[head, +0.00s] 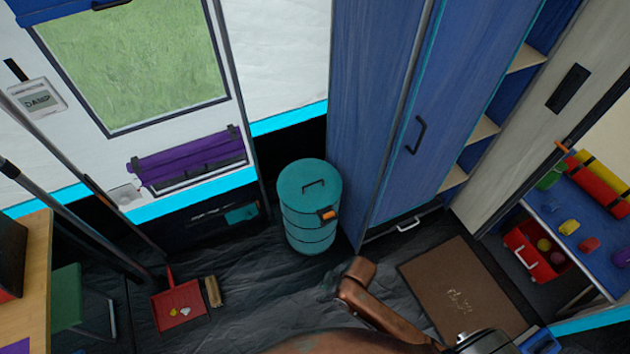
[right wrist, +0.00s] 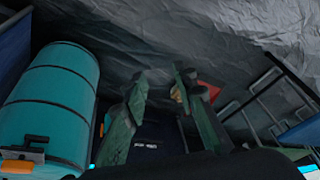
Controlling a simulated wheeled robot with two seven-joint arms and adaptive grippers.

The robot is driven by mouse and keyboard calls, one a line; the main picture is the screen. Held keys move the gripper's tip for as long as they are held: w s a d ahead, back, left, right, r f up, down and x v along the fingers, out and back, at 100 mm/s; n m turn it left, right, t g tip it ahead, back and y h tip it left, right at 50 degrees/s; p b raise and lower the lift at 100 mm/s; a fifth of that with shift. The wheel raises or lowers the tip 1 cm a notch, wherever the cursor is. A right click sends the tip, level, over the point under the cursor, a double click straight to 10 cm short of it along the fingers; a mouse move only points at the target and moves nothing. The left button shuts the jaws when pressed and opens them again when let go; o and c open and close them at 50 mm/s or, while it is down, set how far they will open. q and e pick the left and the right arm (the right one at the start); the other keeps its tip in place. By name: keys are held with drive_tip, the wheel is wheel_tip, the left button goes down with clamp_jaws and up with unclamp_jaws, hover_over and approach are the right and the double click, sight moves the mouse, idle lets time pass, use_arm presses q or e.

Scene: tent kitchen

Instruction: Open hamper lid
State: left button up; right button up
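The hamper is a teal ribbed cylinder (head: 308,230) standing upright on the dark floor against the wall, left of the blue wardrobe. Its round lid (head: 300,178) is closed and has a dark handle on top. An orange latch (head: 327,215) sits on its front right side. My right gripper (head: 328,287) is low in front of the hamper, apart from it and partly hidden by my arm. In the right wrist view the green fingers (right wrist: 160,88) are spread and empty, with the hamper (right wrist: 52,98) to their left and its orange latch (right wrist: 20,166) near the lower left corner. My left gripper is not in view.
The tall blue wardrobe (head: 375,90) is close on the hamper's right. A red dustpan (head: 180,305) and a brush (head: 213,291) lie on the floor to the left. A brown mat (head: 460,285) and a red toy bin (head: 530,255) are to the right. Floor in front of the hamper is clear.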

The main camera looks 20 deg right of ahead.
drive_tip(key=w+a+f+n, duration=0.1)
drive_tip(key=w+a+n, duration=0.3)
drive_tip(key=w, duration=0.2)
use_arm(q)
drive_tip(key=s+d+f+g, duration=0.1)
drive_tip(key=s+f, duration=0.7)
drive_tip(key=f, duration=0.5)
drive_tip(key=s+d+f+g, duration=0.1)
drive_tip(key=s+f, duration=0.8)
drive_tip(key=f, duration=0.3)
use_arm(e)
drive_tip(key=n+h, duration=0.3)
drive_tip(key=n, duration=0.2)
approach(313, 183)
drive_tip(key=f+b, duration=0.1)
drive_tip(key=f, duration=0.1)
drive_tip(key=f+b, duration=0.1)
drive_tip(key=f, duration=0.1)
drive_tip(key=w+f+b, duration=0.1)
drive_tip(key=f, duration=0.1)
drive_tip(key=shift+f, duration=0.4)
drive_tip(key=shift+w+a+f, duration=0.1)
drive_tip(key=shift+w+f, duration=0.05)
drive_tip(key=shift+f, duration=0.3)
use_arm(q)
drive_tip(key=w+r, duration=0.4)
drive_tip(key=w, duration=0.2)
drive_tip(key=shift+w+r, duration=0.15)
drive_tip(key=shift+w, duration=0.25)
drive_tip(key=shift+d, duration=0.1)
